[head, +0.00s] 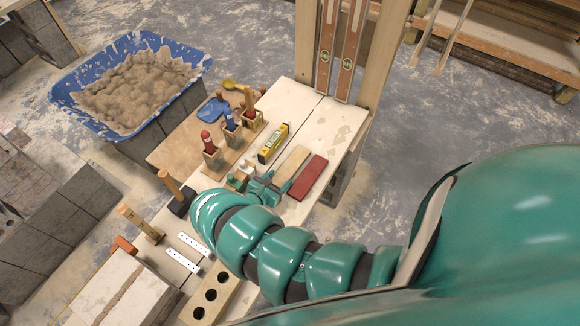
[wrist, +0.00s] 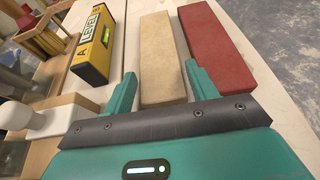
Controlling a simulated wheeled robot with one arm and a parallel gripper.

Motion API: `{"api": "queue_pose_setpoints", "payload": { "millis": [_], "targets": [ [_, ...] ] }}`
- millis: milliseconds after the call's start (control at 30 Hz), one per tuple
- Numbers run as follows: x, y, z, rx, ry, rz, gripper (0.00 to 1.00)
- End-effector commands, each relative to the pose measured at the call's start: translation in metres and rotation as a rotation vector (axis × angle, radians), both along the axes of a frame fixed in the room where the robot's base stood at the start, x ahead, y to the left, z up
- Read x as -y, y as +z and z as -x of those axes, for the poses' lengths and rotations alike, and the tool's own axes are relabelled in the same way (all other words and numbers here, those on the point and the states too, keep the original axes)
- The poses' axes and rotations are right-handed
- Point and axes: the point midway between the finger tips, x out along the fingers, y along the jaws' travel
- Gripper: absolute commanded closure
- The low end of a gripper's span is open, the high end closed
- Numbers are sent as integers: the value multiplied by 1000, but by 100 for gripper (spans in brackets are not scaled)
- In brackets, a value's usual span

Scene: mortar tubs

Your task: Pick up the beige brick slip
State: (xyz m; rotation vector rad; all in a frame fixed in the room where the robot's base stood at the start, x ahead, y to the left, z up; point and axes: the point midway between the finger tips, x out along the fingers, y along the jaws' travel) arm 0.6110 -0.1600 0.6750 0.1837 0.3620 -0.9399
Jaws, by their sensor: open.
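The beige brick slip (wrist: 162,58) lies flat on the pale board, seen in the middle of the wrist view. It also shows in the head view (head: 291,163), just beyond my gripper. My gripper (wrist: 162,82) is open and empty, with its fingers on either side of the slip's near end. The left finger stands a little off the slip's left edge. The right finger is at the narrow gap between the beige slip and the red slip. I cannot tell whether either finger touches a slip.
A red brick slip (wrist: 218,45) lies close along the beige slip's right side. A yellow level (wrist: 98,42) lies to the left. A white-headed mallet-like tool (wrist: 40,116) is left of my gripper. A blue tub (head: 75,104) of mortar stands at the far left.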

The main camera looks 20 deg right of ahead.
Motion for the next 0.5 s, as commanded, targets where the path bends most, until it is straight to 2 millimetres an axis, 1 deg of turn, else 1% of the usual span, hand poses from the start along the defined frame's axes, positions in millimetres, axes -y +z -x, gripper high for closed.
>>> {"api": "queue_pose_setpoints", "payload": {
  "millis": [100, 233, 500],
  "targets": [
    [10, -4, -8, 4, -1, -1, 43],
    [21, -10, -15, 2, -3, -2, 43],
    [24, -12, -19, 1, 0, -3, 43]
  ]
}}
